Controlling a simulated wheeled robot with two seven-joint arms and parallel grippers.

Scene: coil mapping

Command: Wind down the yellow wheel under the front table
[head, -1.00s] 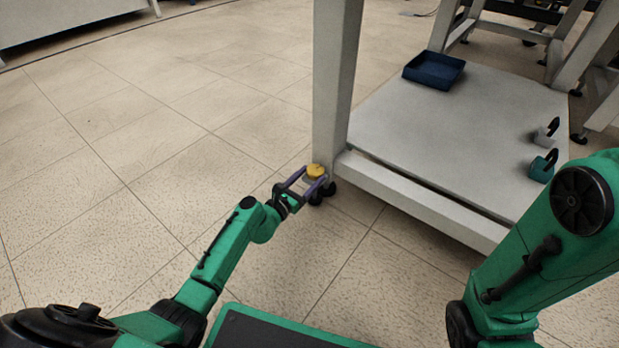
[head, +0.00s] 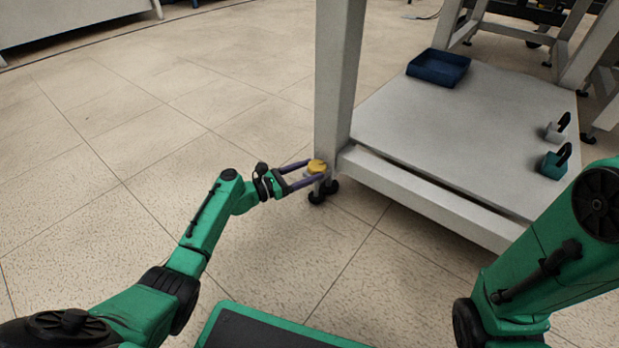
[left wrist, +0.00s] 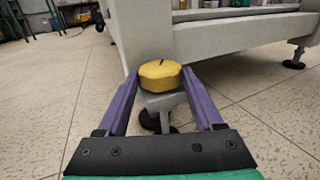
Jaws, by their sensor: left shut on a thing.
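The yellow wheel (head: 317,167) sits on a grey bracket at the foot of the front table's near-left leg (head: 336,80). It is a faceted yellow knob with a dark mark on top in the left wrist view (left wrist: 161,74). My left gripper (head: 312,171) reaches it from the left, low near the floor. Its two purple fingers (left wrist: 160,78) lie on either side of the wheel and are shut on it. Black feet or castors (head: 322,192) show beneath the bracket. My right gripper is out of view; only my right arm shows.
The table's lower shelf (head: 440,150) holds a dark blue tray (head: 438,67), a teal block with a black handle (head: 555,165) and a grey one (head: 556,130). The tiled floor left of the leg is clear.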

